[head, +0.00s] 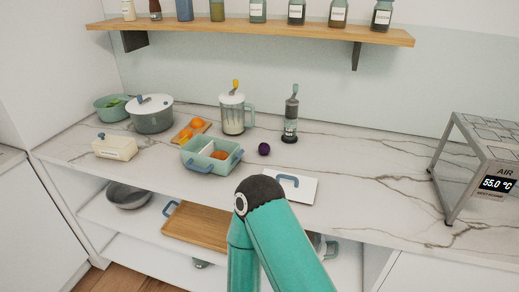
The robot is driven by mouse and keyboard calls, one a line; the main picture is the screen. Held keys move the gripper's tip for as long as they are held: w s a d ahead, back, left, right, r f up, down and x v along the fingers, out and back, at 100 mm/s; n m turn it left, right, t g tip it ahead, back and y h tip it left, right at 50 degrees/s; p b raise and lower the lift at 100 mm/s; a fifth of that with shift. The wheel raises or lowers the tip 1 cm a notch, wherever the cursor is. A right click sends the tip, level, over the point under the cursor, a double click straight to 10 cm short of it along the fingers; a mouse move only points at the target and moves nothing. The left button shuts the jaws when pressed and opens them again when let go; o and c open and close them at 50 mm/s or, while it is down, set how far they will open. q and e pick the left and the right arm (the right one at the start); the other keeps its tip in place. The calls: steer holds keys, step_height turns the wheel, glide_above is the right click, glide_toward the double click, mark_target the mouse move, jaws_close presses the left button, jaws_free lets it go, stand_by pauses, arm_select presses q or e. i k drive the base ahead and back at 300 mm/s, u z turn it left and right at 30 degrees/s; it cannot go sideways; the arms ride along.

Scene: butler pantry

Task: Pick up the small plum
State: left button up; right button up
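The small plum (264,149) is a round dark purple fruit on the marble counter. It sits just right of the pale green two-handled dish and left of the grey-green hand tool with a dark base. Nothing touches it and it is fully visible. One of my teal arms rises from the bottom centre, with its dark bent joint in front of the counter edge, below the plum. Neither gripper is in view, so I cannot see what they hold.
The green dish (191,158) stands left of the plum, a lidded jug (234,116) behind it and the hand tool (290,122) to its right. A white board with a blue handle (302,194) lies in front. A metal rack (451,158) stands at right. A bottle shelf (270,31) hangs above.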

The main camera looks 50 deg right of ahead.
mark_target(264, 148)
steer(key=z, duration=0.05)
steer(key=k, duration=1.4)
steer(key=z, duration=0.45)
steer(key=i, duration=0.9)
steer(key=z, duration=0.05)
